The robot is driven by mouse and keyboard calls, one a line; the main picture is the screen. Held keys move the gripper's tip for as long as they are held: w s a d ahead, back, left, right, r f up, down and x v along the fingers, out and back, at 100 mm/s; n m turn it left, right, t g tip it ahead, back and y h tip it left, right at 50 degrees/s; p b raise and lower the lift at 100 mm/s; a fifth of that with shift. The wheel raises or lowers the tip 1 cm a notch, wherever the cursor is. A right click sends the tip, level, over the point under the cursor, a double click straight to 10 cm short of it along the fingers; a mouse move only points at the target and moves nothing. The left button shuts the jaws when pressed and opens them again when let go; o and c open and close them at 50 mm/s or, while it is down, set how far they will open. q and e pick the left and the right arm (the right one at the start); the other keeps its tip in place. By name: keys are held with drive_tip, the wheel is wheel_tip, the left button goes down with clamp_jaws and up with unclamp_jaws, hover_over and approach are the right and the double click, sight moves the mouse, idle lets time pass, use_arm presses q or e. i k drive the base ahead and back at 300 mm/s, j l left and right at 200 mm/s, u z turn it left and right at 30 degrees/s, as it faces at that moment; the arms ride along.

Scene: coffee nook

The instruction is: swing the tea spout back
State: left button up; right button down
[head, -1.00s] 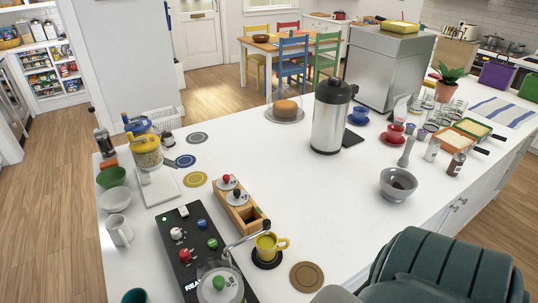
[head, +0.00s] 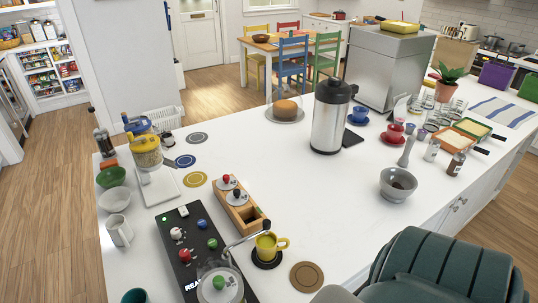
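The tea spout (head: 243,239) is a thin curved metal tube. It reaches up and right from the clear round vessel with a green knob (head: 219,283) at the bottom of the head view. Its outer end is at the yellow mug (head: 267,247), over or beside the rim. The mug stands upright on a dark round coaster (head: 266,263). The vessel sits at the front end of a black panel (head: 185,257) with several coloured knobs. The mug's inside is too small to read. Neither of my grippers is in view.
A steel flask (head: 331,118) and a grey bowl (head: 397,186) stand further off. The white counter's middle is clear.

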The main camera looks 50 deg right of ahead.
sight(267, 223)
drive_tip(key=z, duration=1.25)
drive_tip(key=k+l, duration=0.15)
drive_tip(key=l, duration=0.2)
drive_tip(key=k+l+z, duration=0.1)
drive_tip(key=l, duration=0.3)
drive_tip(key=k+l, duration=0.2)
drive_tip(key=l, duration=0.15)
drive_tip(key=k+l+z, duration=0.15)
drive_tip(key=l, duration=0.25)
drive_tip(key=k+l, duration=0.1)
drive_tip(key=l, duration=0.25)
